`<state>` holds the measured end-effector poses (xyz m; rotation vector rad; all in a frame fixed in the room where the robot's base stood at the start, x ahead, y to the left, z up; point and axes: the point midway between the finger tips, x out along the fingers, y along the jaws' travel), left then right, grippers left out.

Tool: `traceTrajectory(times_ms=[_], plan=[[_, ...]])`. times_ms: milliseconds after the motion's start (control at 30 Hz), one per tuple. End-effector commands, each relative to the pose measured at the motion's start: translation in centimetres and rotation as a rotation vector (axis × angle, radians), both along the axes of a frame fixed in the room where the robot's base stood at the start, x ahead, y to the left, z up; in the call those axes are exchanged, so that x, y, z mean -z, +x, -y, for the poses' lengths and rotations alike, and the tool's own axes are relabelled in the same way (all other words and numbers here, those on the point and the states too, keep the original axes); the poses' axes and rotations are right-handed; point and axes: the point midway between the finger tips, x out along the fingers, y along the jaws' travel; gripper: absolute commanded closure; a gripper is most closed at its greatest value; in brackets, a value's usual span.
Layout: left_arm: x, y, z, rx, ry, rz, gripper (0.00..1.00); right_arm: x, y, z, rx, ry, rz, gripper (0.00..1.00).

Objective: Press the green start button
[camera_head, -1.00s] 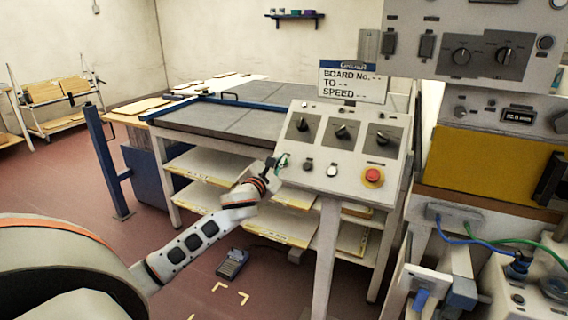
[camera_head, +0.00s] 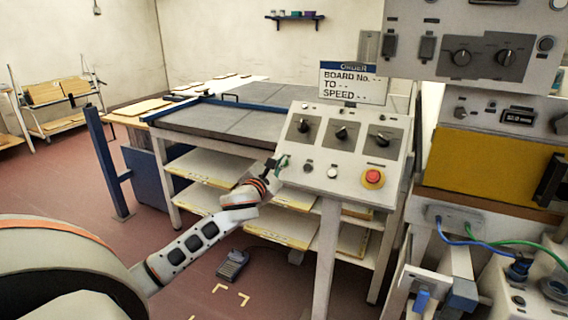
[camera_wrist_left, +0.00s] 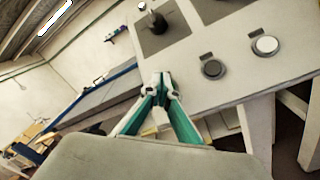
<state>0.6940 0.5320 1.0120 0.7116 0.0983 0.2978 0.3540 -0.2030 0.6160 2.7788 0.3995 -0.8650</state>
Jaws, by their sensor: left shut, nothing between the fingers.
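The sloped control panel (camera_head: 294,180) carries three dark knobs, a dark button (camera_head: 308,167), a white button (camera_head: 332,171) and a red mushroom button (camera_head: 373,176) on yellow. The dark button (camera_wrist_left: 213,69) and white button (camera_wrist_left: 265,45) also show in the left wrist view. My left gripper (camera_head: 279,161) is at the panel's lower left edge, left of the dark button. Its green-sided fingers (camera_wrist_left: 161,86) are shut with nothing between them. I cannot make out a separate green button; the fingers cover that part of the panel. Whether the fingertips touch the panel is unclear. My right gripper is not in view.
A grey-topped table (camera_head: 220,120) with shelves of boards stands behind the panel. An order sign (camera_head: 347,82) rises above it. A machine with a yellow front (camera_head: 485,165) and cables stands at right.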

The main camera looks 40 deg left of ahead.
Motion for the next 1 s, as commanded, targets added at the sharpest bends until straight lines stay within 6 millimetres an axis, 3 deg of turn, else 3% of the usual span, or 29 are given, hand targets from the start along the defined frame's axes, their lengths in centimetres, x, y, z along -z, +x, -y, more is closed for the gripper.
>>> traceTrajectory(times_ms=[1000], plan=[[0.66, 0.65, -0.17, 0.000, 0.000, 0.000, 1.00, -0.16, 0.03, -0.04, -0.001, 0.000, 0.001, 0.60]])
